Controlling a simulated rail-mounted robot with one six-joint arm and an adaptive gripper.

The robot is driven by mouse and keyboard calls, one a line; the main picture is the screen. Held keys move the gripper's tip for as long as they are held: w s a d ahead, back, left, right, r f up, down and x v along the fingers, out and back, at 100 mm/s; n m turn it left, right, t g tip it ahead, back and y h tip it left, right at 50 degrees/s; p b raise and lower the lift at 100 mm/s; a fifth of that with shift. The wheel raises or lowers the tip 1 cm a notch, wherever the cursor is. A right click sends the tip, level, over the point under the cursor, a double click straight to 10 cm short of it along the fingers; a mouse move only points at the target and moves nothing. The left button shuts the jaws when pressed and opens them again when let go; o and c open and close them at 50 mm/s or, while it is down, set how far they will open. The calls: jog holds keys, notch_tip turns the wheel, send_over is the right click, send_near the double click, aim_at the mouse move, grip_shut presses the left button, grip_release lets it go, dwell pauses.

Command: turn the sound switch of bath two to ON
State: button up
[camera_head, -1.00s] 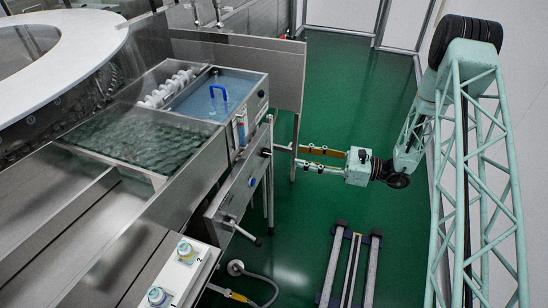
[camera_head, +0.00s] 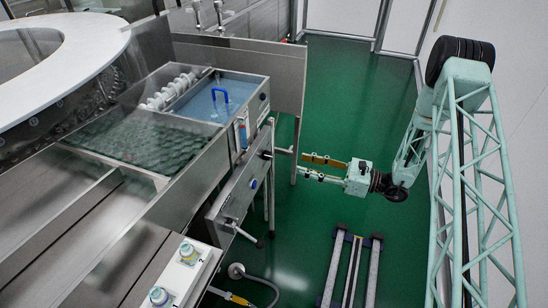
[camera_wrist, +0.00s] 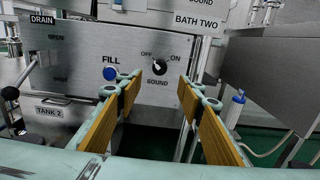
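The sound switch (camera_wrist: 160,67) is a black round knob on the steel front panel. "OFF" is printed at its upper left, "ON" at its right and "SOUND" below it. Its white pointer mark appears to lean up and left, toward OFF. A BATH TWO sign (camera_wrist: 195,22) is above the panel. My gripper (camera_wrist: 160,84) is open, its orange-padded fingers apart on either side of the knob's line of view, with nothing between them. In the head view my gripper (camera_head: 284,161) reaches left to the panel, its tips close to the knob (camera_head: 266,155); contact cannot be told.
A blue FILL button (camera_wrist: 110,73) is left of the switch, with a drain lever (camera_wrist: 28,72) farther left. A steel side panel (camera_wrist: 275,65) and a white-and-blue bottle-like fitting (camera_wrist: 236,108) are at the right.

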aim_at(269, 156)
jog(key=b+x, duration=0.2)
jog(key=x, duration=1.1)
jog(key=shift+w, duration=0.1)
jog(key=shift+c, duration=0.7)
jog(key=c, duration=0.7)
